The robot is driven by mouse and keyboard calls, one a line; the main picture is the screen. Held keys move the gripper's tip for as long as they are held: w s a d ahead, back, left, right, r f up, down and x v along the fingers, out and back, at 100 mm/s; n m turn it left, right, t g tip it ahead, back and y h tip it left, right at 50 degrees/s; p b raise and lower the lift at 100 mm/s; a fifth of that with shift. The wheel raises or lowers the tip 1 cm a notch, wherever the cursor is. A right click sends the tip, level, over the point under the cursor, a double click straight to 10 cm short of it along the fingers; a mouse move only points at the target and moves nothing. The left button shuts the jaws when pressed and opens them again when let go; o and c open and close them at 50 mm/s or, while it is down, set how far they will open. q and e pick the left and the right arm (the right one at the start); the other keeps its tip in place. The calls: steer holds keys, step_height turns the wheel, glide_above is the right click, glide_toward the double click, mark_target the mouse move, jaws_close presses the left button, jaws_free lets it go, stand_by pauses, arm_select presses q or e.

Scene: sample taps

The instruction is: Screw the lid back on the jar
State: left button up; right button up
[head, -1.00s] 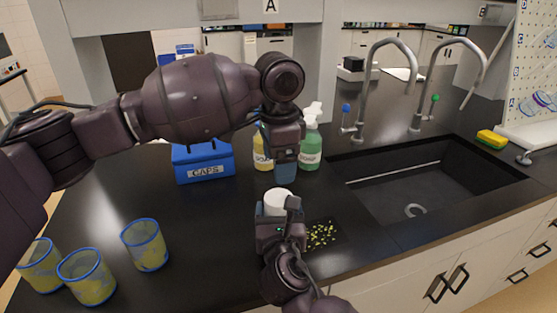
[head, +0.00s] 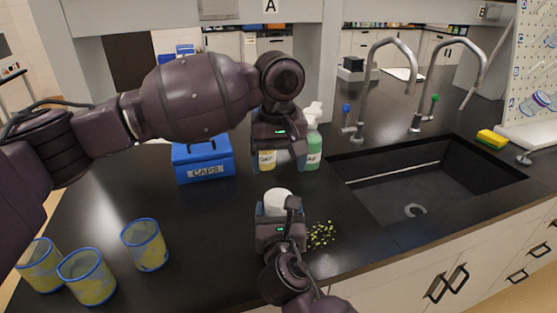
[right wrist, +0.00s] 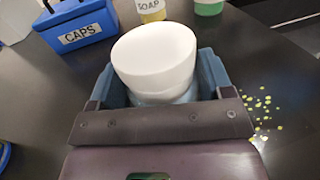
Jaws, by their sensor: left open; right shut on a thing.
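The white lid (head: 278,196) sits on top of the jar, and I cannot tell how tightly. In the right wrist view the lid (right wrist: 155,50) is large and looks slightly tilted, with the pale jar body (right wrist: 168,97) below it between the blue fingers. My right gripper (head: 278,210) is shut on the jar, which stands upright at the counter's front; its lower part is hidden. My left gripper (head: 278,160) is open and empty, above and behind the lid, apart from it. My left gripper does not show in the right wrist view.
A blue CAPS box (head: 204,160), a soap bottle (head: 267,160) and a green bottle (head: 313,148) stand behind. Three blue-rimmed containers (head: 145,245) are at the left. Yellow-green bits (head: 321,235) lie right of the jar. The sink (head: 430,190) is further right.

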mark_target(279, 197)
arm_select(q)
steer(key=n, duration=0.7)
stand_by(0.3)
steer(key=shift+f, duration=4.05)
